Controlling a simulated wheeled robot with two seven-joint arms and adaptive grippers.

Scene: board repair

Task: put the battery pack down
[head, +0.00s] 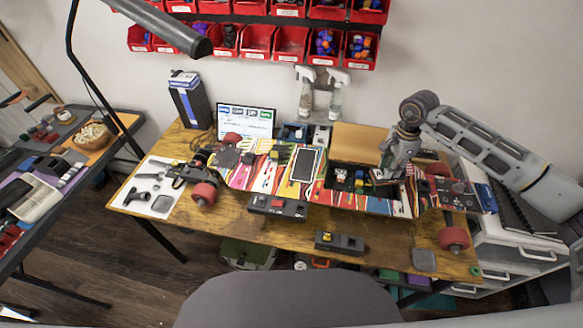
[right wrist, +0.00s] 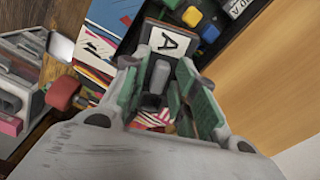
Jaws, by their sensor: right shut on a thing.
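My right gripper (head: 393,168) is over the right end of the open compartment in the colourful longboard (head: 258,178). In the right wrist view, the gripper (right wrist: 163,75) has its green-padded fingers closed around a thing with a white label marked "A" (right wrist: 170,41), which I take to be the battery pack. Most of its body is hidden by the fingers. It is at the compartment's edge; I cannot tell whether it touches the compartment floor. The compartment (head: 343,184) holds yellow, green and blue parts, which also show in the right wrist view (right wrist: 208,32). My left gripper is not in view.
A phone-like device (head: 305,165) lies on the board. Two dark boxes with coloured buttons, one at the board's front edge (head: 277,206) and one nearer me (head: 339,242), are on the wooden table. A monitor (head: 245,121) and spray bottles (head: 337,95) stand behind.

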